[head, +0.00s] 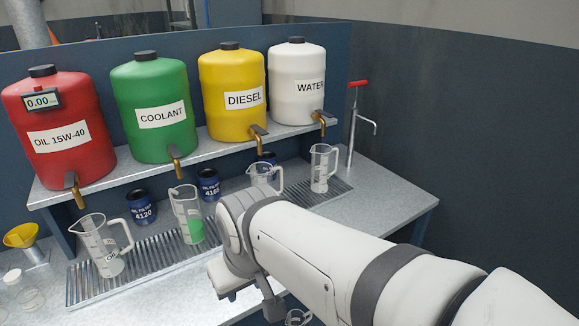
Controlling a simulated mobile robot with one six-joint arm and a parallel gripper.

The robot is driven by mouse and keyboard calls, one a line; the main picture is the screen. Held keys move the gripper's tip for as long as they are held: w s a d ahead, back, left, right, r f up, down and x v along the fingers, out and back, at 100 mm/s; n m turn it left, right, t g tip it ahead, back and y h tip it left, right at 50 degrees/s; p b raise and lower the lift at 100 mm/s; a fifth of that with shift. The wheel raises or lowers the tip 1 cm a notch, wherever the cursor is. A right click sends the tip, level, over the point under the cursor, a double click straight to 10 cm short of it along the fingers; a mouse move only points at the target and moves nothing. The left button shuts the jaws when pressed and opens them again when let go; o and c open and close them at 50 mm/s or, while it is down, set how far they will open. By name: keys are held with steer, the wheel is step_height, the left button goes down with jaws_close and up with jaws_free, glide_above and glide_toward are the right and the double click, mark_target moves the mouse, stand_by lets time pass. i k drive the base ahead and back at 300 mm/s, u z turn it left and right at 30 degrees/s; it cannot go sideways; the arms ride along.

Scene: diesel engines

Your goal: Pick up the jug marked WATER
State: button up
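A clear jug (323,168) stands upright on the drip grate, below the white tank marked WATER; I cannot read any marking on it. Another clear jug (263,176) stands below the yellow tank, its lower part hidden by my arm. A jug (186,208) with green liquid stands below the green tank. A jug (100,246) with a small dark marking, seemingly OIL, stands at the left.
Red (62,118), green (152,105), yellow (233,90) and white (296,80) tanks with brass taps sit on the shelf. Blue oil filters (141,208) stand under it.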

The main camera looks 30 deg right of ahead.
mark_target(324, 168)
steer(key=z, duration=0.25)
steer(key=k, duration=0.15)
steer(key=u, duration=2.95)
steer(key=k, duration=1.9)
steer(key=z, duration=2.65)
steer(key=i, duration=0.95)
